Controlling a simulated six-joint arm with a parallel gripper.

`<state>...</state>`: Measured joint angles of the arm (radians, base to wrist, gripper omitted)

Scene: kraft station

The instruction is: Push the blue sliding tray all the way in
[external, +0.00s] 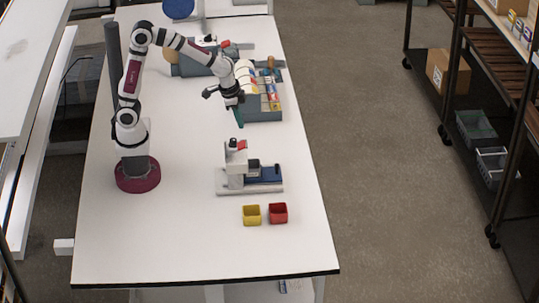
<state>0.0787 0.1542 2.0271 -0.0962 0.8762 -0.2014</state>
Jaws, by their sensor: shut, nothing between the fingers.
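The blue sliding tray (267,183) is in the external view, on the right part of a small white machine (235,180) with a light base plate. The tray reaches towards the plate's right end, and a dark block sits above its left part. How far the tray is out is too small to tell. My gripper (239,122) points down with its teal fingers shut and empty. It is above and behind the machine, apart from the tray, near the grey organiser.
A yellow bin (251,215) and a red bin (278,213) stand in front of the machine. A grey organiser (264,115) with coloured packets is behind it, with more equipment farther back. The white table (170,240) is clear at the front and left.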

